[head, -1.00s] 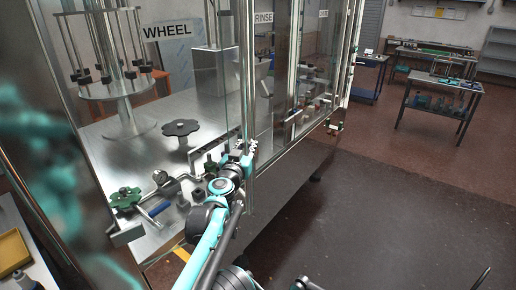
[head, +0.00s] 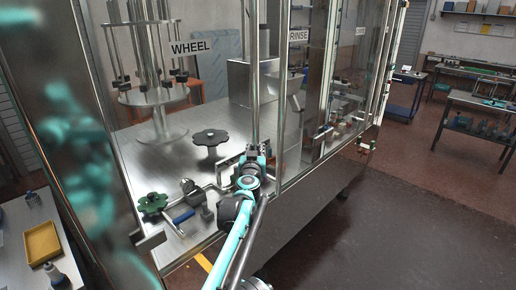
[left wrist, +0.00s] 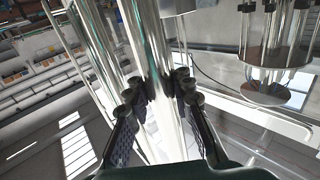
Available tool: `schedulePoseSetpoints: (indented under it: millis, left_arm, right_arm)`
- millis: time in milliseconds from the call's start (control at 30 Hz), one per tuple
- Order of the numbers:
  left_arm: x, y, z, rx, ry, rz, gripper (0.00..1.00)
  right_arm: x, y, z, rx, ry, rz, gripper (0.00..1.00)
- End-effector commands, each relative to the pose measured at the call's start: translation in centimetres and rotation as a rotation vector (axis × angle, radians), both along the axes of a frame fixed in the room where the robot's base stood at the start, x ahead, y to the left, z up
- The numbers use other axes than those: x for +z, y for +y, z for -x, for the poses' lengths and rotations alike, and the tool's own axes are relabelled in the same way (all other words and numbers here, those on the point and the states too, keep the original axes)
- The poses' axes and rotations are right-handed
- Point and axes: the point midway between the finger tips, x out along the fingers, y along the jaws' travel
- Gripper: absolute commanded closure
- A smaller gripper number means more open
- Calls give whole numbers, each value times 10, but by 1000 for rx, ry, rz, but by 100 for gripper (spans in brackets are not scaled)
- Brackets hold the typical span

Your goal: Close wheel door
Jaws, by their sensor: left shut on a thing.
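The machine's wheel section, with its WHEEL label (head: 192,47), stands at the centre left in the head view. A glass panel (head: 70,150) with a metal edge and a bracket stands at its near left and reflects teal. My left gripper (head: 253,152) is shut around an upright shiny metal bar (head: 256,95) in front of the wheel section. In the left wrist view, the fingers (left wrist: 163,92) lie on both sides of the bar (left wrist: 152,45). I cannot tell whether this bar is the door's handle or its frame. My right gripper is not in view.
A black knob (head: 210,138) and a green knob (head: 152,203) sit on the machine deck. The glazed RINSE section (head: 300,110) adjoins on the right. A side table with a yellow tray (head: 43,243) is at the lower left. The floor (head: 390,230) at right is clear.

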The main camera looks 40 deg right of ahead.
Motion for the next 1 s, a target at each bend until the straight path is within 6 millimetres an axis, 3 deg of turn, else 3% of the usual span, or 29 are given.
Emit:
schedulePoseSetpoints:
  millis: [67, 100, 200, 667, 1000]
  left_arm:
    - [-3, 6, -6, 14, 0, 0, 100]
    - [-3, 6, -6, 14, 0, 0, 77]
    - [-2, 5, -5, 12, 0, 0, 56]
    - [0, 4, 1, 4, 0, 0, 56]
    - [-1, 37, 35, 5, -1, -1, 56]
  right_arm:
    - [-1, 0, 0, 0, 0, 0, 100]
    - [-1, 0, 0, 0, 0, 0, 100]
    - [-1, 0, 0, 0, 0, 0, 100]
    - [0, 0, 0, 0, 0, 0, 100]
    - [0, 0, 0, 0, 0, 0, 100]
